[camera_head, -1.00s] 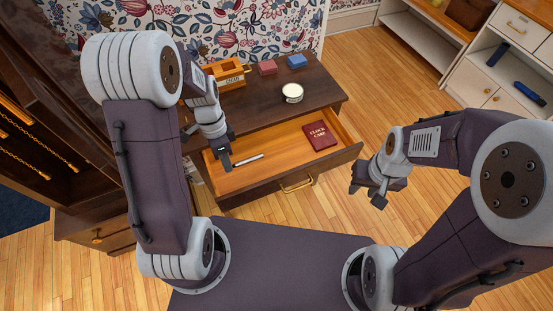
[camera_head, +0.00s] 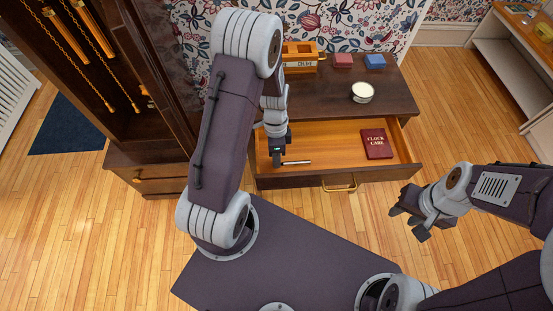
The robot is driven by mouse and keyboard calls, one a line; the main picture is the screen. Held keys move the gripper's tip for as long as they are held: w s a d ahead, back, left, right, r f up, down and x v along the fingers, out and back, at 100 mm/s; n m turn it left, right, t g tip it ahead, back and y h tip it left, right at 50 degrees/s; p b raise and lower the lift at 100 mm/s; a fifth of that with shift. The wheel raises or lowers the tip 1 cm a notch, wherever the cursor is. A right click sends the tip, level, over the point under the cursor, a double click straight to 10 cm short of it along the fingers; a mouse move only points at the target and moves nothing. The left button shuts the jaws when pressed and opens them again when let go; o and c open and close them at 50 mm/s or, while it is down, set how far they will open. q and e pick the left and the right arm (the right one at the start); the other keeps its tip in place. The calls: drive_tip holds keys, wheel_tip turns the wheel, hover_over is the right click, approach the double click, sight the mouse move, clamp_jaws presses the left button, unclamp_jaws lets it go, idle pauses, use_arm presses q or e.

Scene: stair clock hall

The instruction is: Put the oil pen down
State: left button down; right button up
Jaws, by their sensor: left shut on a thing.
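The oil pen (camera_head: 297,162) is a thin, light silver-grey stick. It lies level in the jaws of my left gripper (camera_head: 279,160) and points to the right. My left gripper is shut on its left end, over the left front part of the open drawer (camera_head: 330,160). I cannot tell whether the pen touches the drawer floor. My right gripper (camera_head: 408,222) is empty, with its fingers apart, over the wood floor to the right of the drawer.
A dark red "Clock Care" book (camera_head: 376,143) lies in the drawer's right part. A tall clock case (camera_head: 140,125) stands left.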

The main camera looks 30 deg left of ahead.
use_arm(q)
drive_tip(key=c, duration=2)
unclamp_jaws()
drive_tip(key=shift+s+f, duration=0.1)
drive_tip(key=o, duration=0.4)
drive_tip(key=p+v, duration=0.3)
drive_tip(key=v, duration=0.9)
drive_tip(key=s+d+r+n+t+y, duration=0.1)
drive_tip(key=s+d+r+n+t, duration=0.25)
drive_tip(key=s+n, duration=0.6)
drive_tip(key=shift+w+d+r+n+p, duration=0.1)
drive_tip(key=shift+w+r+n+p, duration=0.35)
drive_tip(key=shift+r+p, duration=0.95)
drive_tip(key=shift+w+d+r+n+p, duration=0.1)
drive_tip(key=shift+w+r+n+p, duration=0.35)
drive_tip(key=shift+r+p, duration=0.9)
drive_tip(key=shift+w+r+n+p, duration=0.35)
drive_tip(key=shift+w+r+p, duration=0.15)
drive_tip(key=shift+r+p, duration=0.85)
